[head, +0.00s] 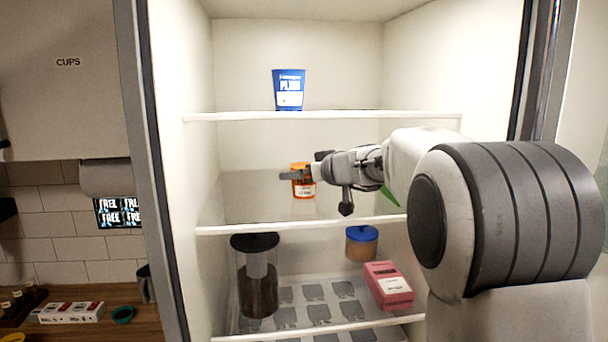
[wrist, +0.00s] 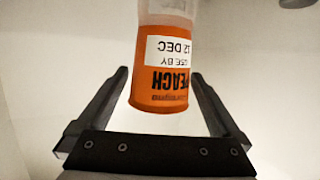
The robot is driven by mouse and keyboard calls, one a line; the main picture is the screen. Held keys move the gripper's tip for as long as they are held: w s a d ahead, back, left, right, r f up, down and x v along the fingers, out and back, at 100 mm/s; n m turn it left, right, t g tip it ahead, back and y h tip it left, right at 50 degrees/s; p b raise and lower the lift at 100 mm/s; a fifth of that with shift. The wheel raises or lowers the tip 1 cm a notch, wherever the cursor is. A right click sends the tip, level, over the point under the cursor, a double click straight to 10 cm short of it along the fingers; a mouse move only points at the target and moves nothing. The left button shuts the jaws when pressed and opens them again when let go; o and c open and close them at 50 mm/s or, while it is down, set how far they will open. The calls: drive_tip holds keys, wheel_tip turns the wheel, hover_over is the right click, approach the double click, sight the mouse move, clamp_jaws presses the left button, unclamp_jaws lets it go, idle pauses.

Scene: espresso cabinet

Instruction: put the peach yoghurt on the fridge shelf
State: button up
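The peach yoghurt (head: 304,189) is an orange pot with a white label, in the middle compartment of the open fridge. In the wrist view the pot (wrist: 160,88) shows "PEACH" and a use-by label upside down. My gripper (head: 297,176) reaches in from the right, with a dark finger crossing the pot.
A blue plum pot (head: 289,90) stands on the upper shelf (head: 350,115). Below are a dark-lidded jar (head: 257,285), a blue-lidded tub (head: 362,244) and a pink box (head: 388,286). A green item (head: 389,195) is partly hidden behind my arm. The middle shelf is clear at left.

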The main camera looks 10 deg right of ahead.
drive_tip(key=shift+r, duration=0.25)
drive_tip(key=shift+s+d, duration=0.15)
drive_tip(key=shift+s, duration=0.1)
drive_tip(key=b+v, duration=0.3)
drive_tip(key=v, duration=0.8)
drive_tip(key=shift+s, duration=0.3)
drive_tip(key=s+a+f+m+g+h, duration=0.1)
drive_tip(key=s+a+f+g, duration=0.1)
drive_tip(key=s+f, duration=0.45)
drive_tip(key=s+a+f+m+g+h, duration=0.15)
drive_tip(key=s+f, duration=0.25)
drive_tip(key=s, duration=0.6)
drive_tip(key=s+a+f+g, duration=0.25)
drive_tip(key=s+f, duration=0.25)
drive_tip(key=s, duration=0.3)
drive_tip(key=s+d+f+m+g+h, duration=0.1)
drive_tip(key=s+d+f+m+h, duration=0.1)
drive_tip(key=s+f, duration=0.4)
drive_tip(key=shift+s+d+f+g+h, duration=0.4)
drive_tip(key=shift+s+d+h, duration=0.25)
drive_tip(key=shift+s+d, duration=0.55)
